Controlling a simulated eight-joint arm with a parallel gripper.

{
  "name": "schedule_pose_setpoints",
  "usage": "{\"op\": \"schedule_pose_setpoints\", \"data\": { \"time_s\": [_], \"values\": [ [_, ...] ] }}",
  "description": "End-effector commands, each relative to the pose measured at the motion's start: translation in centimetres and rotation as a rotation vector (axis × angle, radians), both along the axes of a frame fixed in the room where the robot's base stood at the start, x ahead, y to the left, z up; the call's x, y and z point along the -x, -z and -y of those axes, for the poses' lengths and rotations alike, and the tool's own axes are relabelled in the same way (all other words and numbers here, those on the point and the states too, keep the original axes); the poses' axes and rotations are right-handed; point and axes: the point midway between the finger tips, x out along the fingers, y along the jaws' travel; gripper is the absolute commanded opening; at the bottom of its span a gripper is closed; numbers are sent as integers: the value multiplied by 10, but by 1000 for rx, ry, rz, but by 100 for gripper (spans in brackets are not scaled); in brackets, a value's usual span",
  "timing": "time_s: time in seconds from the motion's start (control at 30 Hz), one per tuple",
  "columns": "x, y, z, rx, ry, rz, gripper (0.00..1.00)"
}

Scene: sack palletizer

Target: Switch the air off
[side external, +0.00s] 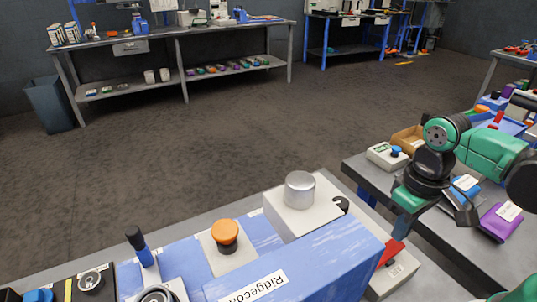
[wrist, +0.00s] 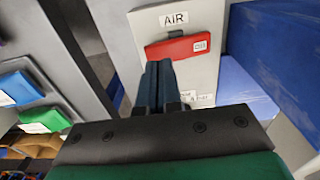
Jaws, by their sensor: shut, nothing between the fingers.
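The air switch is a red bar-shaped handle (wrist: 180,47) on a light grey panel (wrist: 146,25) with an "AIR" label (wrist: 174,19) above it. The bar lies roughly crosswise in the wrist view, slightly tilted, with a small white tag at its right end. In the side view the red handle (side external: 391,252) shows at the blue machine's right side. My gripper (wrist: 158,64) is shut and empty, its dark blue fingertips just below the bar's left half. In the side view my gripper (side external: 401,230) is just above the red handle. I cannot tell whether they touch. The fingers partly hide a lower label.
The blue machine (side external: 325,265) carries an orange knob (side external: 225,232), a grey cylinder (side external: 299,190) and a dark-blue lever (side external: 139,246). A grey table (side external: 361,174) with boxes, including a purple one (side external: 500,222), stands close at right. Open floor lies behind.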

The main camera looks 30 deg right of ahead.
Motion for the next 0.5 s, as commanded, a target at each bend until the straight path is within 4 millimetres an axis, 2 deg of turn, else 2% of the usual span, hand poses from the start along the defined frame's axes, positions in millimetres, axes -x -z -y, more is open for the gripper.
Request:
{"op": "schedule_pose_setpoints", "data": {
  "time_s": [0.5],
  "values": [
    [0, 8, 0, 0, 0, 0, 0]
  ]
}}
